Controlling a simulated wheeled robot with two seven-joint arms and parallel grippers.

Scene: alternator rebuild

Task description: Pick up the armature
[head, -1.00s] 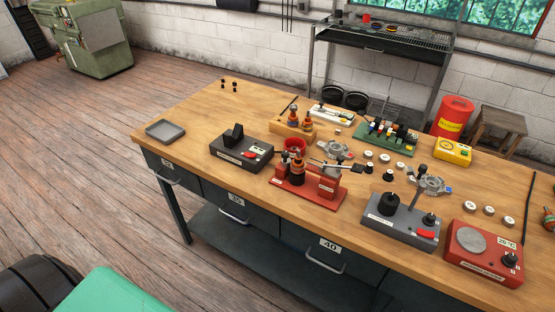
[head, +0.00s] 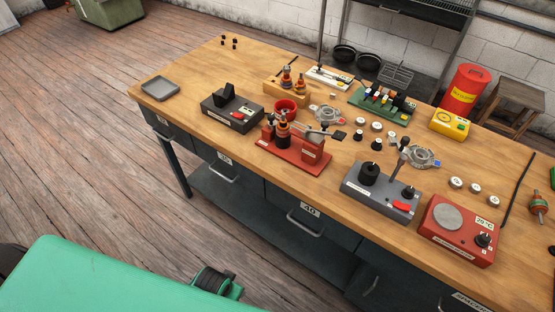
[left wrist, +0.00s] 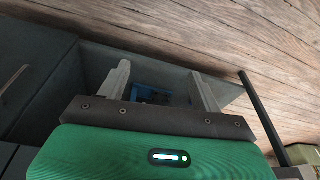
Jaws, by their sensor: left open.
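Several copper-and-dark wound parts that look like armatures show in the head view. Two stand upright in a wooden block (head: 272,86) at the back of the bench: a left one (head: 287,78) and a right one (head: 300,83). Another (head: 284,132) stands at the red fixture (head: 290,155) near the front edge. A similar part (head: 538,204) is at the far right edge. I cannot tell which is the task's armature. My left gripper (left wrist: 163,78) is open in the left wrist view, fingers apart, away from these parts. My right gripper is not in view.
The wooden bench (head: 205,75) also holds a grey tray (head: 160,88), a dark tester (head: 231,113), a grey press-like unit (head: 382,193) and a red hotplate (head: 455,232). A blue object (left wrist: 150,92) shows beyond my left fingers. The bench's back left is mostly clear.

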